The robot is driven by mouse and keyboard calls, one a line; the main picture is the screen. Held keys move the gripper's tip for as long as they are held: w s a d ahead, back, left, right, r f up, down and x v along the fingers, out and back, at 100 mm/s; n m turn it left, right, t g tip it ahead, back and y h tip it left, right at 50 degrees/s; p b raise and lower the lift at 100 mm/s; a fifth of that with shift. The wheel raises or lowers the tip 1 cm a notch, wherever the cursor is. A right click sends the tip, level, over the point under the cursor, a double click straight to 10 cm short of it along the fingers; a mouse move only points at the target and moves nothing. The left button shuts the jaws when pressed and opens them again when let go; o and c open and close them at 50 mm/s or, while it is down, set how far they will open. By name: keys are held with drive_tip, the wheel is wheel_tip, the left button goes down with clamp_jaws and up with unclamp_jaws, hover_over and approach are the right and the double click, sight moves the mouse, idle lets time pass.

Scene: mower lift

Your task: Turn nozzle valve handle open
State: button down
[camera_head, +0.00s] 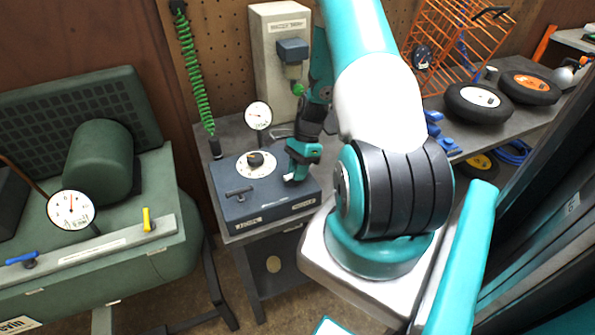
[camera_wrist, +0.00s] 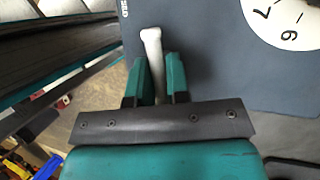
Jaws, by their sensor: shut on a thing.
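A blue-grey control box (camera_head: 260,205) stands on a small dark table. On its top are a round white dial (camera_head: 256,164) with a black knob and a dark lever (camera_head: 239,192) at the left. My gripper (camera_head: 296,172) is low over the right side of the box. In the wrist view its two teal fingers (camera_wrist: 158,75) are shut on a pale, rounded handle (camera_wrist: 151,36), which I take for the nozzle valve handle. Its tip sticks out beyond the fingers, and its base is hidden. The dial also shows at the upper right of the wrist view (camera_wrist: 285,20).
A round gauge (camera_head: 258,115) stands behind the box. A pale wall unit (camera_head: 279,60) and a green coiled hose (camera_head: 195,75) are behind it. A green machine (camera_head: 110,250) with a gauge is at left. Wheels (camera_head: 485,105) lie on the right bench.

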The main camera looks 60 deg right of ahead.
drive_tip(key=n+g, duration=0.1)
drive_tip(key=n, duration=0.2)
drive_tip(key=shift+w+n+g+b, duration=0.15)
drive_tip(key=shift+n+g+b, duration=0.15)
drive_tip(key=n, duration=0.2)
drive_tip(key=n+g+h, duration=0.1)
drive_tip(key=n, duration=0.1)
drive_tip(key=shift+w+a+n+g+b, duration=0.1)
drive_tip(key=shift+n+g+b, duration=0.2)
drive_tip(key=shift+b, duration=0.1)
drive_tip(key=n+g+h, duration=0.1)
drive_tip(key=n+h, duration=0.1)
drive_tip(key=n, duration=0.2)
drive_tip(key=shift+w+a+b, duration=0.1)
drive_tip(key=shift+b, duration=0.2)
drive_tip(key=shift+n+g+h, duration=0.3)
drive_tip(key=shift+n+h, duration=0.4)
drive_tip(key=shift+n, duration=1.2)
drive_tip(key=c, duration=1.1)
unclamp_jaws()
drive_tip(key=shift+a, duration=0.1)
drive_tip(key=b+v, duration=0.3)
drive_tip(key=v, duration=1.4)
drive_tip(key=shift+a+r, duration=0.1)
drive_tip(key=shift+r, duration=0.15)
